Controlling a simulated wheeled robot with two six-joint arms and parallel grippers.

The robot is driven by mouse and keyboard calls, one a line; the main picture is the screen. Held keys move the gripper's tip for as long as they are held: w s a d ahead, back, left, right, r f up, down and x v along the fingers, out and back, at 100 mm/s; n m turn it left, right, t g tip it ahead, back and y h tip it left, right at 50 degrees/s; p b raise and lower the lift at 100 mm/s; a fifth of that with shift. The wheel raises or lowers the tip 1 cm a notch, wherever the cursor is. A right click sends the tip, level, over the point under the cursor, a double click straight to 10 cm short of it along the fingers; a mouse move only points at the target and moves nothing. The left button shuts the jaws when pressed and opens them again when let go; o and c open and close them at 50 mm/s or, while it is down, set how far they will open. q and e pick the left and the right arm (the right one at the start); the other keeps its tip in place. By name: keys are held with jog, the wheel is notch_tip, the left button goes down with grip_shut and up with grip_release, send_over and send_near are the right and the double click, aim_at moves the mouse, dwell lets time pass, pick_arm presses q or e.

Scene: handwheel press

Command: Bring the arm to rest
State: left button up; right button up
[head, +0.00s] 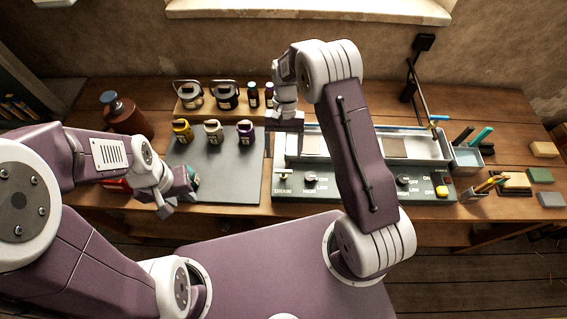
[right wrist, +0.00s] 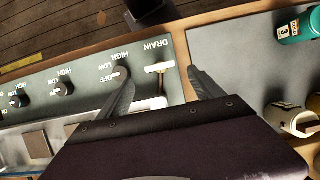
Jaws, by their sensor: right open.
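My right arm reaches over the long grey panel unit (head: 330,186). Its gripper (head: 284,140) is open above the panel's left end. In the right wrist view its two dark fingers (right wrist: 163,82) are spread, with a pale T-shaped drain handle (right wrist: 160,68) showing between them; I see no contact. The handle stands beside the word DRAIN, next to the first knob (right wrist: 122,72). My left gripper (head: 178,197) hangs over the left part of the bench, beside a teal jar (head: 195,180) that it partly hides. Whether its jaws are open cannot be made out.
A dark mat (head: 225,185) carries several small jars, including a yellow one (head: 182,131) and a purple one (head: 245,132). A wooden rack (head: 205,112) with bottles stands behind. A brown bottle (head: 122,113) is at the left. Pen cups (head: 467,160) and blocks (head: 544,149) fill the right.

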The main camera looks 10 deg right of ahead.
jog(key=shift+v, duration=1.6)
